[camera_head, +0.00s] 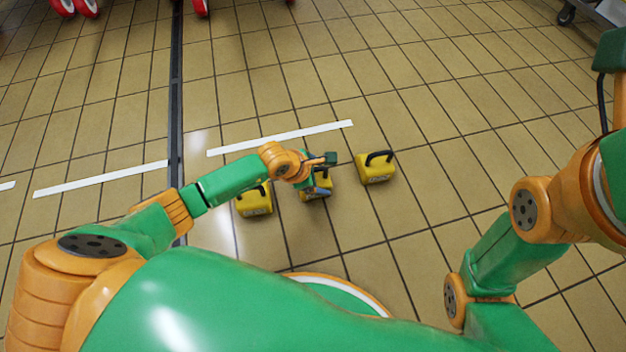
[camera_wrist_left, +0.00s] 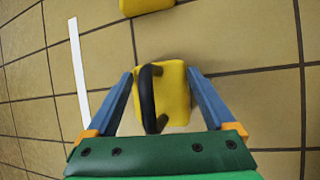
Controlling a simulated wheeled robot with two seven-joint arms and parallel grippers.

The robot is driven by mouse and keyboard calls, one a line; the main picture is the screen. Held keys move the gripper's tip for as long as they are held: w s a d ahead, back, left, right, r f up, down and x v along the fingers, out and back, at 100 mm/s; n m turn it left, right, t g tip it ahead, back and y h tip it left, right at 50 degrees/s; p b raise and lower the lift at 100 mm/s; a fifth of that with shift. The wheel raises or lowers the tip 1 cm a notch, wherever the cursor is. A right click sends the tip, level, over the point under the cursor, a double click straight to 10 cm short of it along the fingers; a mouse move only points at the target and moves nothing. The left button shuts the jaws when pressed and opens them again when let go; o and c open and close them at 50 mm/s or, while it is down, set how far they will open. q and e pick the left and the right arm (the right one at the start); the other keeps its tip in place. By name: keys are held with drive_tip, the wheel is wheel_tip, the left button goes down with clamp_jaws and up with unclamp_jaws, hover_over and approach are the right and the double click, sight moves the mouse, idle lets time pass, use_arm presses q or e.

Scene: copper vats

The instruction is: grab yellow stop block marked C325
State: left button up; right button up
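Three yellow stop blocks with black handles stand in a row on the tiled floor: a left one (camera_head: 254,203), a middle one (camera_head: 326,180) and a right one (camera_head: 378,172). Their markings are too small to read, so I cannot tell which is C325. My left gripper (camera_head: 316,189) is over the middle block and partly covers it. In the left wrist view, its open blue fingers (camera_wrist_left: 160,73) straddle this block (camera_wrist_left: 177,97), with gaps on both sides; the black handle (camera_wrist_left: 148,98) lies between them. My right gripper's fingers are not in view.
Another yellow block (camera_wrist_left: 146,4) shows at the top of the left wrist view. A white floor stripe (camera_head: 280,138) runs behind the blocks. A dark floor channel (camera_head: 176,90) lies to the left. Red-wheeled equipment (camera_head: 75,7) stands far back. Floor right of the blocks is clear.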

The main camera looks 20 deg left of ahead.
use_arm(q)
clamp_jaws()
drive_tip(key=shift+r, duration=0.15)
